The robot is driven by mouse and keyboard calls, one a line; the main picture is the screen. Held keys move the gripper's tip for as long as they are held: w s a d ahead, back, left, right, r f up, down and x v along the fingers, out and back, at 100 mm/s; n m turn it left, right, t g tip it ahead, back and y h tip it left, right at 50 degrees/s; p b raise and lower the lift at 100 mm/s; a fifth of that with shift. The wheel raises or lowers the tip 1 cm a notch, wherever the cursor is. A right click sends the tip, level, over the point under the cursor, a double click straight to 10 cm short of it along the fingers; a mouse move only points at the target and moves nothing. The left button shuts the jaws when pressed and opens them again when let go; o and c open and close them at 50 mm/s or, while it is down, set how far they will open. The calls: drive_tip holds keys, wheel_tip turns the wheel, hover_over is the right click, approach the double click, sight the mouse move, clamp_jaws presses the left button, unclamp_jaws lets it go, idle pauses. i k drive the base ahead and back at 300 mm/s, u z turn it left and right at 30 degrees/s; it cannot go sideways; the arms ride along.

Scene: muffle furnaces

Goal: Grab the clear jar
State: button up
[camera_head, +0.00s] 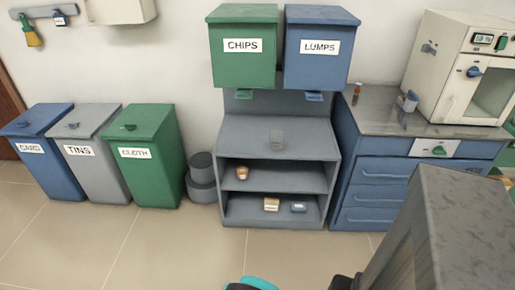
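My gripper does not show. Only a teal curved part and black parts, which look like pieces of my arm, show at the bottom edge.
Green CHIPS (241,68) and blue LUMPS (319,72) bins hang above the shelf unit. A metal-topped blue cabinet (373,180) with a white furnace (445,92) stands right. A big grey block (462,215) is close at lower right. Floor (150,240) before the shelf is clear.

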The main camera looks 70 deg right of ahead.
sight(277, 137)
drive_tip(key=u, duration=0.3)
drive_tip(key=k, duration=1.35)
drive_tip(key=z, duration=0.55)
drive_tip(key=i, duration=1.4)
drive_tip(key=u, duration=0.1)
